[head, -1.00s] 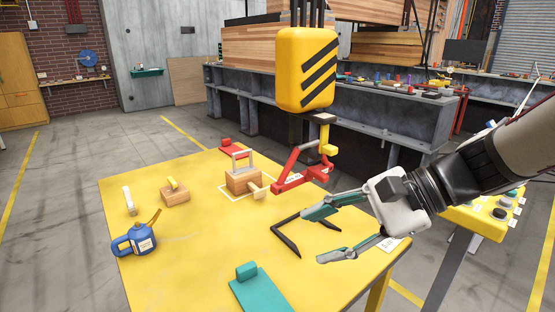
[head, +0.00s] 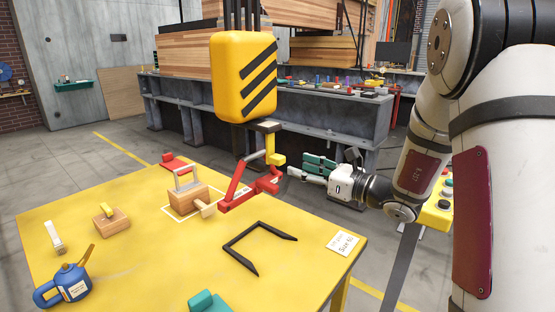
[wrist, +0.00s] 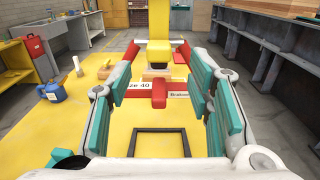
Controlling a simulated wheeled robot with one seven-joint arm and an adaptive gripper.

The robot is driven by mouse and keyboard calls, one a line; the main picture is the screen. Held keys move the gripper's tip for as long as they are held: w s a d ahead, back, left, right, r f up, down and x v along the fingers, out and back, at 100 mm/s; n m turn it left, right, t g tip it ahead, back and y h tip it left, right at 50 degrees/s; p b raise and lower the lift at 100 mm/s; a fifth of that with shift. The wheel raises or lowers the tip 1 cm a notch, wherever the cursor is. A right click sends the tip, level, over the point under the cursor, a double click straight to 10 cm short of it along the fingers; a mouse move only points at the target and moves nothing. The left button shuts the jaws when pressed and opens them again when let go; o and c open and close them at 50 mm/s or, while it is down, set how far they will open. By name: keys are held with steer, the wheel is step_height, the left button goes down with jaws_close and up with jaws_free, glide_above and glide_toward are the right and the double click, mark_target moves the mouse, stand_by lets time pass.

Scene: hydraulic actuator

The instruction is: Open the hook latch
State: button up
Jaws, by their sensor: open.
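A yellow hook block with black stripes (head: 244,77) hangs over the table. Below it are a dark and grey piece and a small yellow piece (head: 277,158); I cannot tell for sure which part is the latch. A red bracket-like part (head: 250,190) stands below this, at the table's far right edge; it also shows in the wrist view (wrist: 159,95), between my fingers. My gripper (head: 297,166) is open and empty, just right of the yellow piece and the red part, with no clear contact. The wrist view shows its fingers spread to both sides.
The yellow table (head: 150,260) holds a wooden block with a metal handle (head: 187,200), a smaller wooden block (head: 111,223), a blue oil can (head: 66,285), a black U-shaped frame (head: 240,259) and a white card (head: 343,242). A grey workbench (head: 330,120) stands behind.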

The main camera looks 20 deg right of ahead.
mark_target(283, 161)
steer(key=x, duration=0.8)
steer(key=shift+w+a, duration=0.25)
steer(key=shift+c, duration=0.6)
jaws_close()
